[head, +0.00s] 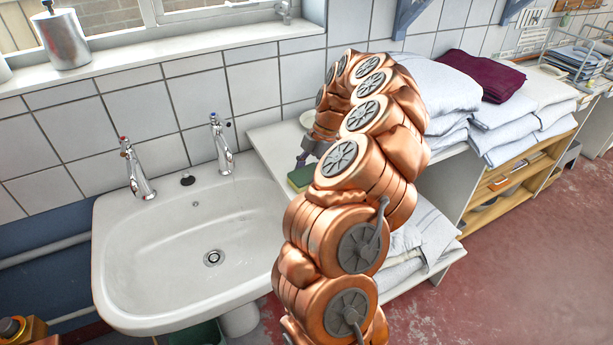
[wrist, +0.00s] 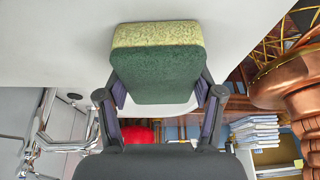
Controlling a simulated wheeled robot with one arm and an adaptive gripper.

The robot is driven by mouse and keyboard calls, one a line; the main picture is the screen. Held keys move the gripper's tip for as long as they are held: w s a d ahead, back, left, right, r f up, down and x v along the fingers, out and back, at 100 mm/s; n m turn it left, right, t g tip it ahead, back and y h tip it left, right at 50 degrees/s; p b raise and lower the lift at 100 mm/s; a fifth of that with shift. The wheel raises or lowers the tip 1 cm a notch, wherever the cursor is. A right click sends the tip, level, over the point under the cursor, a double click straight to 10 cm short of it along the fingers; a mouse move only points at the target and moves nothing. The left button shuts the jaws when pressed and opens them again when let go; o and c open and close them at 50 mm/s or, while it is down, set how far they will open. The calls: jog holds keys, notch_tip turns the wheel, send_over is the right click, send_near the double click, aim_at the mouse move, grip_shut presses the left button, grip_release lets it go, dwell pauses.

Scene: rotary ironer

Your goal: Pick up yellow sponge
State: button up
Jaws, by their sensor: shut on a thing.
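The yellow sponge (wrist: 157,62) has a yellow layer and a green scouring side. In the wrist view it sits between the two fingers of my gripper (wrist: 160,92), which is shut on it from both sides. In the head view the sponge (head: 301,177) shows at the left edge of the white counter, just right of the sink, partly hidden by my copper arm. My gripper (head: 309,154) is mostly hidden there behind the arm. I cannot tell whether the sponge touches the counter or is just above it.
A white sink (head: 150,235) with two taps (head: 222,145) lies left of the sponge. The white counter (head: 268,145) runs along the tiled wall. Folded linen (head: 440,90) and a maroon cloth (head: 482,75) are stacked to the right. A window ledge (head: 200,50) holds a soap dispenser (head: 63,38).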

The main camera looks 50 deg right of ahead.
aim_at(304, 176)
jog(key=shift+r, duration=0.15)
jog(key=shift+r+p, duration=0.3)
jog(key=shift+p, duration=0.4)
jog(key=shift+d+r+b, duration=0.1)
jog(key=shift+r+b, duration=0.2)
jog(key=shift+b, duration=0.25)
notch_tip(304, 176, up, 2)
jog(key=shift+b, duration=0.4)
jog(key=shift+s+r, duration=0.2)
jog(key=shift+r, duration=0.05)
jog(key=s+d+b, duration=0.1)
jog(key=s+b, duration=0.1)
jog(key=s, duration=0.5)
jog(key=s+d+r+b, duration=0.1)
jog(key=s+b, duration=0.1)
jog(key=s, duration=0.6)
jog(key=shift+s+d+r, duration=0.15)
jog(key=shift+d+r, duration=0.1)
jog(key=shift+d, duration=0.15)
